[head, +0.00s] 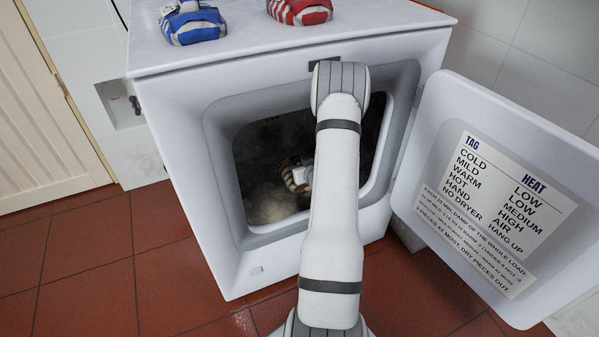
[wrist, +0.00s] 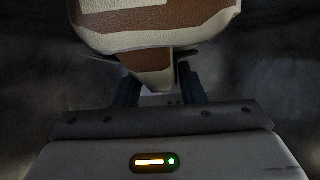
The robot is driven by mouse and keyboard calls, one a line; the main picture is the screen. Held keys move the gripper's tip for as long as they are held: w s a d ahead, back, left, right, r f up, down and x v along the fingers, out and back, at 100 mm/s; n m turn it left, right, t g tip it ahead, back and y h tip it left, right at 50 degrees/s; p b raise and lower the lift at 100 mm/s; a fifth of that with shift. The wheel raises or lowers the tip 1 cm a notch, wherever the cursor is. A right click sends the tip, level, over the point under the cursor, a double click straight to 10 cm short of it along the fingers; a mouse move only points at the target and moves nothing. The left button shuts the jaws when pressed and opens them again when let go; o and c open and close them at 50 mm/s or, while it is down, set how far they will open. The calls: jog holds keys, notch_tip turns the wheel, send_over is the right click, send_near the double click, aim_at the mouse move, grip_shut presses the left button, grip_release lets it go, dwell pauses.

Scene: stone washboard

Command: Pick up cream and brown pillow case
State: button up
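The cream and brown pillow case (head: 289,176) is a small folded bundle inside the open drum of the white machine. In the head view my gripper (head: 303,176) is inside the drum, right beside the pillow case, partly hidden by my arm.
A pale, fuzzy item (head: 268,203) lies low in the drum. Blue-white (head: 192,24) and red-white (head: 299,11) folded cloths sit on top.

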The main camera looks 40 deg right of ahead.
grip_shut()
jog(key=shift+r, duration=0.1)
